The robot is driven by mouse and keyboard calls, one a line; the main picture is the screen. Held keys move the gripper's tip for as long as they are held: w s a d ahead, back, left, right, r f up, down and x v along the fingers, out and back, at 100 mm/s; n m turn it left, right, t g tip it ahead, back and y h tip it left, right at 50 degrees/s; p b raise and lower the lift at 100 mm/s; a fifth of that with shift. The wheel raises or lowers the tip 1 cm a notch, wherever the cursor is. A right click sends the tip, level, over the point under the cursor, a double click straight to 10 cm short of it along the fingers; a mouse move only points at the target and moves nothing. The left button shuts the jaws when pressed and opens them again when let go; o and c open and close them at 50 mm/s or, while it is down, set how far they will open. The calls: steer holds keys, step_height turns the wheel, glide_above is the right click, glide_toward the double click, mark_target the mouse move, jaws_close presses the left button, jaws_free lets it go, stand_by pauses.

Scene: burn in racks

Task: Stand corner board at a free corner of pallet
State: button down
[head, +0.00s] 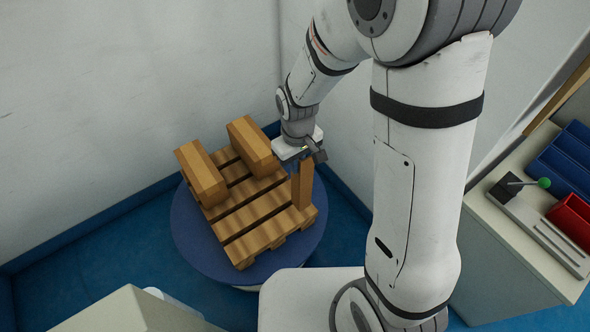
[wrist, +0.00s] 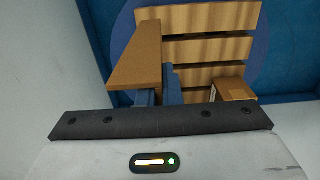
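The wooden pallet (head: 262,222) lies on a round blue turntable (head: 190,232); its slats also show in the wrist view (wrist: 208,48). The brown corner board (head: 303,186) is upright at the pallet's right corner, its top directly below my gripper (head: 314,153). It fills the left of the wrist view (wrist: 136,58), where my blue fingers (wrist: 160,92) close around its near end. Its foot looks on or just above the slats; I cannot tell which. Two cartons, a left one (head: 202,176) and a back one (head: 254,147), sit on the pallet's far side.
Walls with blue lower edging stand close behind the turntable. At right, a pale counter (head: 490,240) carries blue bins (head: 568,160), a red bin (head: 572,220) and a black box with a green knob (head: 544,183). The pallet's near corner is bare.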

mark_target(302, 181)
steer(key=shift+f, duration=1.3)
steer(key=shift+f+b, duration=0.2)
steer(key=shift+b, duration=0.1)
steer(key=c, duration=1.6)
jaws_free()
